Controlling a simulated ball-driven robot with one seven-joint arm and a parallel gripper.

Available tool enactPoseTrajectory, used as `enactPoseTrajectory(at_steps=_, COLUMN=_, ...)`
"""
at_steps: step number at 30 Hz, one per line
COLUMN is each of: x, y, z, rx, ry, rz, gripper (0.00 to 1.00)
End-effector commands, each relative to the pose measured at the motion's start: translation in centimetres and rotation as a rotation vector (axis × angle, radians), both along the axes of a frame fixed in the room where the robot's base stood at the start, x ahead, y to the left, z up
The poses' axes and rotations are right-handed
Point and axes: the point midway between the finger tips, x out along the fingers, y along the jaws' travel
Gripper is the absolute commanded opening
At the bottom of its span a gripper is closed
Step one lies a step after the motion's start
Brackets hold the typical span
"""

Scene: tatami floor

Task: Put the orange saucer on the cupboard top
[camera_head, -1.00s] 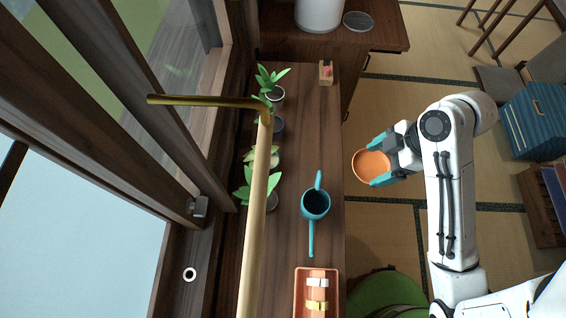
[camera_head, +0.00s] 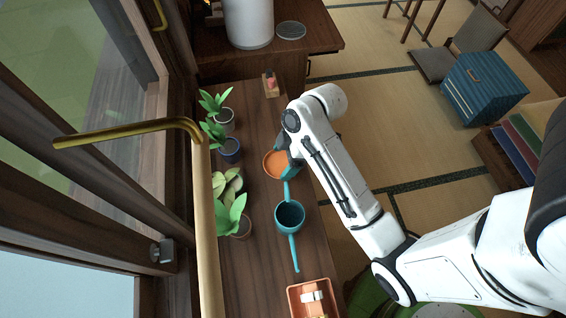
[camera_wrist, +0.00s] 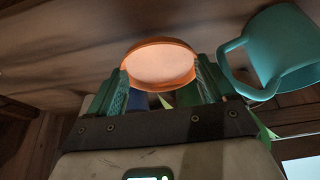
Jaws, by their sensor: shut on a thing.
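The orange saucer (camera_head: 273,164) is a small round shallow dish, held over the long wooden top (camera_head: 262,115), between the potted plants and a teal watering can (camera_head: 289,215). My gripper (camera_head: 283,167) is shut on it, with teal fingers at its edge; my arm hides part of the gripper in the head view. In the wrist view the saucer (camera_wrist: 160,64) sits between the two fingers, with wood behind it. I cannot tell whether it touches the surface. The teal can (camera_wrist: 278,52) shows close on the right there.
Several potted plants (camera_head: 228,150) line the window side. An orange tray (camera_head: 296,296) lies at the near end, and a small wooden box (camera_head: 270,84) at the far end. A white cylinder (camera_head: 248,22) and a dark disc (camera_head: 291,30) stand on the dark wooden cabinet (camera_head: 322,36) beyond.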

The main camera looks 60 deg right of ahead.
Motion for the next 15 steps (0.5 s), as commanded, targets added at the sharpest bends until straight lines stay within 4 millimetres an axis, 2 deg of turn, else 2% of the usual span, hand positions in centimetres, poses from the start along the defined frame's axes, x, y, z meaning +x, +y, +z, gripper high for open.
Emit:
enactPoseTrajectory(at_steps=2, x=0.5, y=0.2, z=-0.7, rx=0.001, ry=0.002, rz=0.002, gripper=0.52)
enactPoseTrajectory(at_steps=9, x=0.4, y=0.2, z=-3.4, rx=0.001, ry=0.002, rz=0.001, gripper=0.52)
enactPoseTrajectory(at_steps=15, x=0.4, y=0.1, z=-3.6, rx=0.0, ry=0.0, rz=0.001, gripper=0.52)
